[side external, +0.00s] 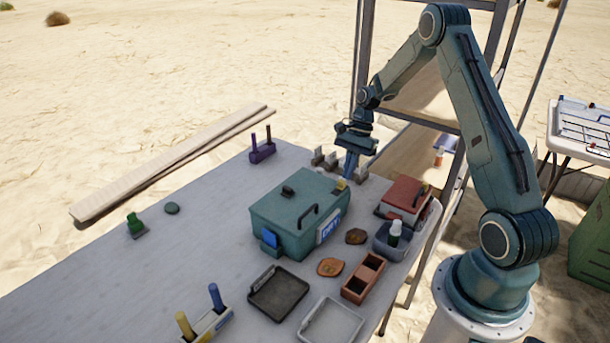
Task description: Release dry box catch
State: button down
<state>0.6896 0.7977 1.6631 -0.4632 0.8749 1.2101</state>
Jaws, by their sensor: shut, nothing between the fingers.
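The dry box (285,212) is a teal box with a dark handle on its lid and a white label reading "DRY" on its front right side. Its lid looks shut. A blue catch (269,238) sits at its front left corner. A small yellow piece (341,184) sits at its far right corner. My gripper (349,175) is shut and empty, pointing down at that far right corner, close to the yellow piece. I cannot tell whether they touch.
Right of the box stand a red-lidded case (405,194), a grey bin (391,250) with a bottle, and brown discs (331,267). In front lie a black tray (279,293), a pale tray (331,325) and a terracotta divided box (363,279).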

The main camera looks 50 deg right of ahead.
aim_at(341, 181)
jog(key=shift+a, duration=0.35)
jog(key=shift+a, duration=1.3)
jog(key=shift+d, duration=0.55)
jog(key=d+f+v, duration=0.1)
jog(key=d+v, duration=0.1)
jog(key=v, duration=0.9)
jog(key=shift+d, duration=0.35)
jog(key=shift+r, duration=0.1)
